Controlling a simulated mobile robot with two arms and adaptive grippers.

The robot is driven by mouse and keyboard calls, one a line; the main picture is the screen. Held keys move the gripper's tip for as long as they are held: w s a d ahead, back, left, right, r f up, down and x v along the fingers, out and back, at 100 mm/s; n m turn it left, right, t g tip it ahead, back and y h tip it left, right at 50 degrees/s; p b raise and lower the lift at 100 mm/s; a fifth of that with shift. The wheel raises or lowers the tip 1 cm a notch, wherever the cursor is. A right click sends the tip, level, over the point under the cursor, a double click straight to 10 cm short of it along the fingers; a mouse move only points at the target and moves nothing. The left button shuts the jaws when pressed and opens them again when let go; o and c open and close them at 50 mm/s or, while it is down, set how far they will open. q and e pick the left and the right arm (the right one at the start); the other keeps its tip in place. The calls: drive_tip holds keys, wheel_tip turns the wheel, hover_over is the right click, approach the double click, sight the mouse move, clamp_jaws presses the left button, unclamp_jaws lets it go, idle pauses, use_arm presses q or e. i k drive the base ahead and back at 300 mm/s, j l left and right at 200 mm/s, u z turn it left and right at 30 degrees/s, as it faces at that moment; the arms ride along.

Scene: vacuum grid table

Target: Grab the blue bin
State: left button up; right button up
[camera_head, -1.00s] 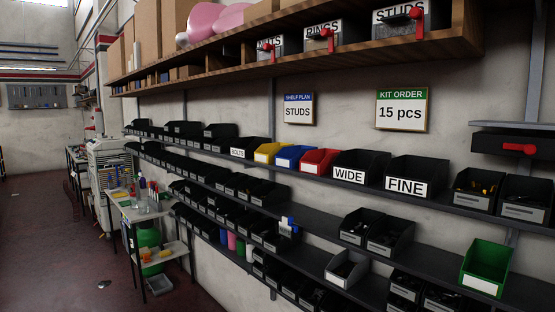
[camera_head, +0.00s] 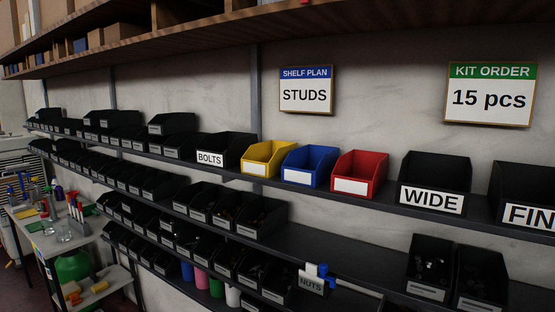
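The blue bin (camera_head: 308,166) stands on the upper metal shelf (camera_head: 240,177), open at the top, with a blank white label on its front. A yellow bin (camera_head: 268,158) is on its left and a red bin (camera_head: 359,174) on its right, both close beside it. From this angle I cannot see what the blue bin holds. Neither of my grippers shows in the head view.
A black BOLTS bin (camera_head: 227,149) stands left of the yellow bin; a black WIDE bin (camera_head: 434,182) stands right of the red one. A wooden shelf (camera_head: 200,41) overhangs above. The lower shelf carries black bins, with a bare stretch below the coloured bins. A cluttered side table (camera_head: 58,238) stands at left.

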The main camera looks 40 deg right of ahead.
sight(309, 165)
drive_tip(key=i, duration=1.9)
drive_tip(key=i+z, duration=0.15)
drive_tip(key=z, duration=0.25)
drive_tip(key=i+z, duration=0.15)
drive_tip(key=z, duration=0.25)
drive_tip(key=i+j+z, duration=0.1)
drive_tip(key=z, duration=0.25)
drive_tip(key=i+j+z, duration=0.1)
drive_tip(key=z, duration=0.3)
